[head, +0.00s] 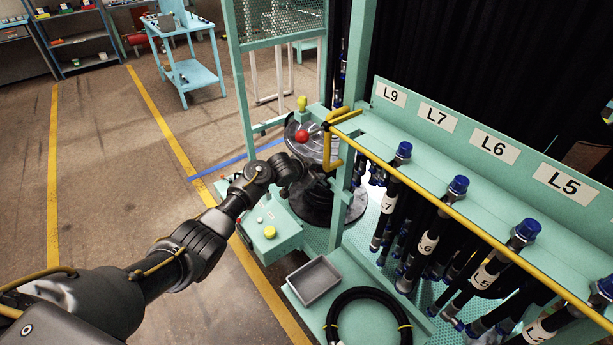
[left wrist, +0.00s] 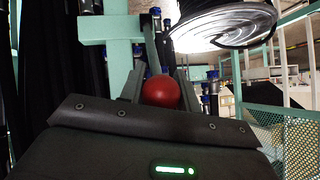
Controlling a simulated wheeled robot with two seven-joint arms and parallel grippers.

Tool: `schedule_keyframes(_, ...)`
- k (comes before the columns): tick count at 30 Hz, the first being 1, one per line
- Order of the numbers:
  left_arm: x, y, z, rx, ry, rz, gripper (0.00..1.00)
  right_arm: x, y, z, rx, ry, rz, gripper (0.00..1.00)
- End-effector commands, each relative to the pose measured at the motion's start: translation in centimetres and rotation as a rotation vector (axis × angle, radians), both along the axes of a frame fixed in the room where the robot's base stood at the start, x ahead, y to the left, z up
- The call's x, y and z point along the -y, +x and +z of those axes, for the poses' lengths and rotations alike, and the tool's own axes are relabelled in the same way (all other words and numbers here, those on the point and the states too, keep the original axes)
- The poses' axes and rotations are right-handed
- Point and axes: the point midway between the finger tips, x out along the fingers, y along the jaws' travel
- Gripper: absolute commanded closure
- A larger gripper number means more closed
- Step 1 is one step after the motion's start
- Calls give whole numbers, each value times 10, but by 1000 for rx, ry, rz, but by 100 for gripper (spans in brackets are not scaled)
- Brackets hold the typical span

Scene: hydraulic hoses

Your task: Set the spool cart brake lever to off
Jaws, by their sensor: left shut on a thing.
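The brake lever shows as a round red knob (head: 301,136) on the cart, in front of the metal spool disc (head: 322,143). In the left wrist view the knob (left wrist: 160,92) sits between the two fingers of my left gripper (left wrist: 159,82). My left gripper (head: 299,147) is shut on it in the head view. The lever's arm below the knob is hidden, and I cannot read its off or on mark. My right gripper is not in view.
A hose rack (head: 478,160) labelled L9 to L5 with blue-capped hoses stands at the right. A yellow rail (head: 460,222) runs along it. Floor at the left is free.

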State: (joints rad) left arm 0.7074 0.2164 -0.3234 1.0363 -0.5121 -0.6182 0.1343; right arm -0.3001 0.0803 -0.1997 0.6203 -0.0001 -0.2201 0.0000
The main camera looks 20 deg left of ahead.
Motion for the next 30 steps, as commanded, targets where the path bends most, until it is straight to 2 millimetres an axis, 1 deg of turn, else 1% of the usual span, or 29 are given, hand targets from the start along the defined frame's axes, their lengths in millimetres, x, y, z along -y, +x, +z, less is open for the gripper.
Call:
schedule_keyframes(1, 2, 3, 5, 9, -4, 0, 100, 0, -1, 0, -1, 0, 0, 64)
schedule_keyframes(19, 3, 4, 5, 8, -5, 0, 100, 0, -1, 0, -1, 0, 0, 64)
schedule_keyframes(20, 3, 4, 5, 8, -5, 0, 64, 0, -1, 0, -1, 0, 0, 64)
schedule_keyframes(21, 3, 4, 5, 8, -5, 0, 59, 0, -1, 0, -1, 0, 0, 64)
schedule_keyframes(24, 2, 4, 4, 5, -3, 0, 47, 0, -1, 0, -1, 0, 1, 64)
schedule_keyframes(30, 2, 3, 2, 2, -2, 0, 47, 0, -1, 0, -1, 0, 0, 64)
